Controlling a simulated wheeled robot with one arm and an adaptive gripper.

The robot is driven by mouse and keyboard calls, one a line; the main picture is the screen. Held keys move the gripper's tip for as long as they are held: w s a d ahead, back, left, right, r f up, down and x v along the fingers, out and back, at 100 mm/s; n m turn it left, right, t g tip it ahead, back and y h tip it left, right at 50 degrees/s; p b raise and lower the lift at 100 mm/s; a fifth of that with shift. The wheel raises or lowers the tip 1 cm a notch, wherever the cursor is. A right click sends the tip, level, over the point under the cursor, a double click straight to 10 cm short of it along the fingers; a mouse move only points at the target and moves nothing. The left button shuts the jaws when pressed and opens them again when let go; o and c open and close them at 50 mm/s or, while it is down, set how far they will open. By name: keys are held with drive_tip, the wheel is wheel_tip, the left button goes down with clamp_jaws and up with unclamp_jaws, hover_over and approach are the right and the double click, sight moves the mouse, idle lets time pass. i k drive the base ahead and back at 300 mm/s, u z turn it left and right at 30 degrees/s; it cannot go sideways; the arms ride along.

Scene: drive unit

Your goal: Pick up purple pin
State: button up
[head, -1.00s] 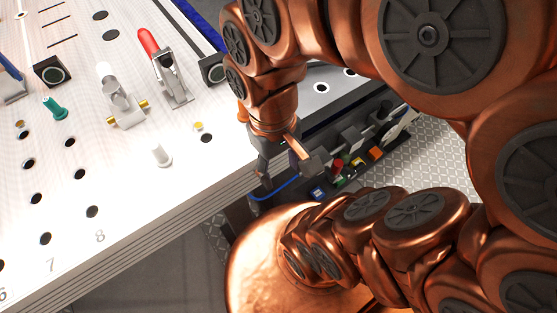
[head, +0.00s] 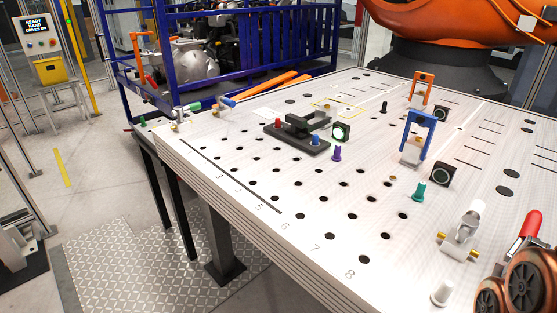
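The purple pin (head: 337,153) stands upright on the white perforated table (head: 290,170), just in front of a black fixture block (head: 297,134). My gripper is out of view; only copper links of my arm show at the bottom right corner.
A teal pin (head: 419,192), a blue clamp bracket (head: 418,135), a metal clamp (head: 461,232) and a white pin (head: 441,293) stand to the right. An orange bracket (head: 421,89) is farther back. A numbered row of holes runs along the near edge. A blue railed cart (head: 230,50) stands behind.

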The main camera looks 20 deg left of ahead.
sight(336, 158)
drive_tip(key=u, duration=0.55)
drive_tip(key=k, duration=0.55)
drive_tip(key=u, duration=0.65)
drive_tip(key=i, duration=0.55)
drive_tip(key=u, duration=0.6)
drive_tip(key=i, duration=0.9)
drive_tip(key=z, duration=0.55)
drive_tip(key=i, duration=0.55)
drive_tip(key=z, duration=0.35)
